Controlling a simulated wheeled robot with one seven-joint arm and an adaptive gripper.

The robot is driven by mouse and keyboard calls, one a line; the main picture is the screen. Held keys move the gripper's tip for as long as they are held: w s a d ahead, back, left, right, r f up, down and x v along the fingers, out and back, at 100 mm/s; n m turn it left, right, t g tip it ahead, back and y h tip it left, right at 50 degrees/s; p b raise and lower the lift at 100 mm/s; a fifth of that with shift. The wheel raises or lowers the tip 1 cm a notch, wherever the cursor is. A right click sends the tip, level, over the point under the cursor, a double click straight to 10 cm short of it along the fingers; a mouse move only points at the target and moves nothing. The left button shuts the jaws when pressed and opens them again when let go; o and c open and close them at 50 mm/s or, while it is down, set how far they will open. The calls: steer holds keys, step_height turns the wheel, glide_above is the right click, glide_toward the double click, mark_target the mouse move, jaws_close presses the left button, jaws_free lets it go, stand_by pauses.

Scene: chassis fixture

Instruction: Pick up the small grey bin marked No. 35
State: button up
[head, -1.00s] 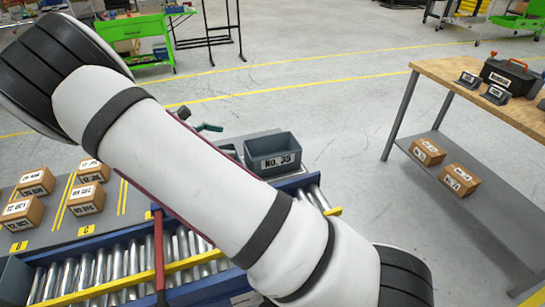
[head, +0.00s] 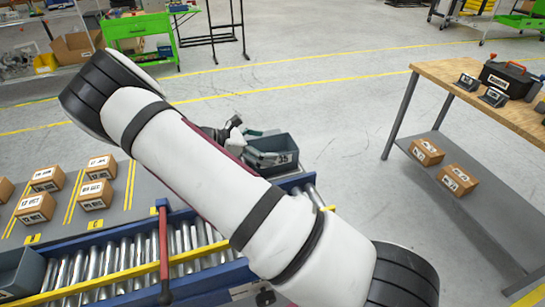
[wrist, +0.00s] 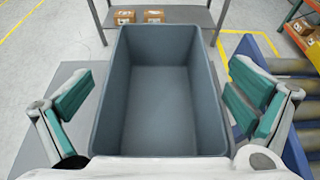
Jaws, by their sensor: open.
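The small grey bin (head: 284,143) stands at the right end of the grey surface behind the roller conveyor. Its label is partly covered by my gripper in the head view, and only "35" reads clearly. In the wrist view the empty bin (wrist: 160,120) fills the middle, seen from above into its open top. My gripper (wrist: 161,92) is open, with one teal-padded finger beyond the left wall and one beyond the right wall, apart from both. In the head view my gripper (head: 258,146) is at the bin, partly hidden behind my arm.
A roller conveyor (head: 195,240) with blue rails runs along the front. Several labelled cartons (head: 95,194) stand on the grey surface at left. Another grey bin (head: 20,272) is at the lower left edge. A wooden-topped workbench (head: 450,80) stands at right, with open floor between.

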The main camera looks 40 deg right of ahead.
steer(key=shift+d+f, duration=0.15)
steer(key=shift+d, duration=0.05)
steer(key=c, duration=1.6)
steer(key=shift+s, duration=0.1)
